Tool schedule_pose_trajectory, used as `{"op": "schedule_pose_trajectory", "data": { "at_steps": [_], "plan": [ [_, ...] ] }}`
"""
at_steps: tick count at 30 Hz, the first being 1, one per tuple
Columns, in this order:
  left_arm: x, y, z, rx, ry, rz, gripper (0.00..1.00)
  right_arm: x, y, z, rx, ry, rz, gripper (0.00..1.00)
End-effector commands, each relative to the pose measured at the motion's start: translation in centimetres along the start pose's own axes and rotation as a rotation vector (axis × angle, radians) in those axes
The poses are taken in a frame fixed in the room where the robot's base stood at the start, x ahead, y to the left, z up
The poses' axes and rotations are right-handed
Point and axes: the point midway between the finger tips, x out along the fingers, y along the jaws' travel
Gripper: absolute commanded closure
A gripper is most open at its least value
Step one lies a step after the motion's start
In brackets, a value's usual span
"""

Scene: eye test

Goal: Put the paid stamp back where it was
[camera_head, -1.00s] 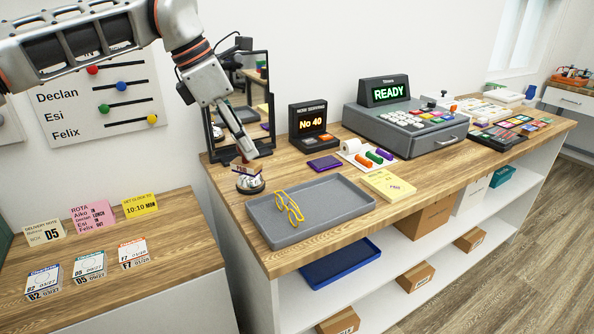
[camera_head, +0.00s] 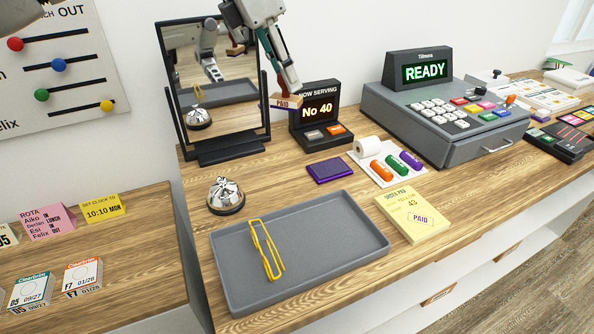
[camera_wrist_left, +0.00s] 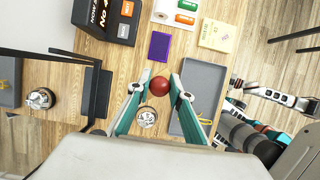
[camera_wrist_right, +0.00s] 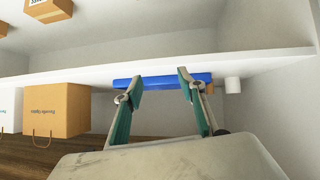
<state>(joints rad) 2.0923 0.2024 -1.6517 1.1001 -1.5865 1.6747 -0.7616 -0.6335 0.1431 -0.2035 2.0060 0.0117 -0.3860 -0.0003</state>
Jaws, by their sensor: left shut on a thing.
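The paid stamp (camera_head: 285,102) has a flat brown base with a PAID label on its side. My left gripper (camera_head: 291,86) is shut on it and holds it in the air, in front of the mirror's right edge and left of the number display. In the left wrist view its round red knob (camera_wrist_left: 159,86) sits between the fingertips. A purple ink pad (camera_head: 329,170) lies on the counter, lower than the stamp. A yellow note pad (camera_head: 421,219) bears a purple PAID mark. My right gripper (camera_wrist_right: 160,77) is open and empty in the right wrist view, before a blue tray.
A grey tray (camera_head: 350,268) with a yellow wire-like item (camera_head: 265,250) lies at the front. A silver bell (camera_head: 226,195), the mirror (camera_head: 213,85), the number display (camera_head: 319,112), a card with coloured rolls (camera_head: 385,165) and the register (camera_head: 445,118) surround the pad. The blue tray (camera_wrist_right: 162,81) is under a shelf.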

Motion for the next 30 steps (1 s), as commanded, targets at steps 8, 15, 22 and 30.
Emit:
{"op": "schedule_pose_trajectory", "data": {
  "at_steps": [8,15,22,30],
  "plan": [
    [3.8,0.1,-1.7,-0.001,0.003,-0.005,0.93,0.1,-0.5,1.1,0.005,-0.014,-0.003,0.60],
    [9.2,0.0,-3.9,0.000,0.003,-0.005,0.93,0.2,-0.4,1.8,-0.001,-0.021,-0.001,0.60],
    [13.4,0.0,-5.6,0.000,0.001,-0.003,0.93,0.7,0.3,0.8,-0.009,-0.002,0.012,0.60],
    [15.0,0.0,-6.3,0.000,0.000,-0.001,0.93,0.9,0.6,0.3,-0.014,0.007,0.014,0.60]
  ]
}}
